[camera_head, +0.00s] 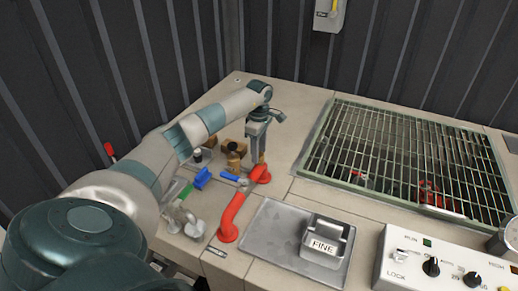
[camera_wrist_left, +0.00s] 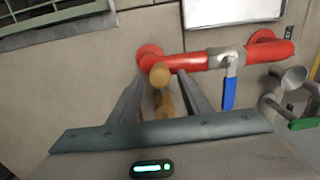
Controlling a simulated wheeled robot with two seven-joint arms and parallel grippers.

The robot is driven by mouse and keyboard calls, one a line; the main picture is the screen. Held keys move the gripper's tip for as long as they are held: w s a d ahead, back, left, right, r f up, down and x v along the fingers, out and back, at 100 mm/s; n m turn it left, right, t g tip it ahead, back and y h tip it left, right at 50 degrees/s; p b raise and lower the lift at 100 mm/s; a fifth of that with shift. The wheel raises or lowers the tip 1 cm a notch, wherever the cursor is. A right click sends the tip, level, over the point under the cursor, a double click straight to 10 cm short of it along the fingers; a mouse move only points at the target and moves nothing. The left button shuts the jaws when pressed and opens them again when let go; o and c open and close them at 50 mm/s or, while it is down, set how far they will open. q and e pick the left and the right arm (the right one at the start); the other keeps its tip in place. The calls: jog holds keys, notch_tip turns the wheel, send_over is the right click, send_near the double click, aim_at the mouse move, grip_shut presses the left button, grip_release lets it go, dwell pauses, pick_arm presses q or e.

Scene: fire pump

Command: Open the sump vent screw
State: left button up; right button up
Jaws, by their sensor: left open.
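My left gripper (camera_head: 256,156) points down behind the red pipe (camera_head: 238,212), its fingers apart. In the left wrist view the open fingers (camera_wrist_left: 163,98) straddle two brass-coloured rounded pieces, one a knob (camera_wrist_left: 160,75) close to the red pipe, the other a stem (camera_wrist_left: 165,103) nearer the palm. I cannot tell if the fingers touch either. A brass fitting (camera_head: 233,155) stands left of the gripper in the head view. No part is clearly labelled as the sump vent screw; it may be one of these brass pieces. My right gripper is not in view.
A blue-handled valve (camera_wrist_left: 229,92) sits on the red pipe. A green-handled fitting (camera_wrist_left: 303,123) is nearby. A metal tray (camera_head: 262,237) holds a box marked FINE (camera_head: 324,243). A grating (camera_head: 400,155) covers the pit, and a control panel (camera_head: 450,262) is at lower right.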

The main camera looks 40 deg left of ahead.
pick_arm(q)
jog(key=shift+f, duration=0.1)
jog(key=c, duration=1)
jog(key=shift+c, duration=0.2)
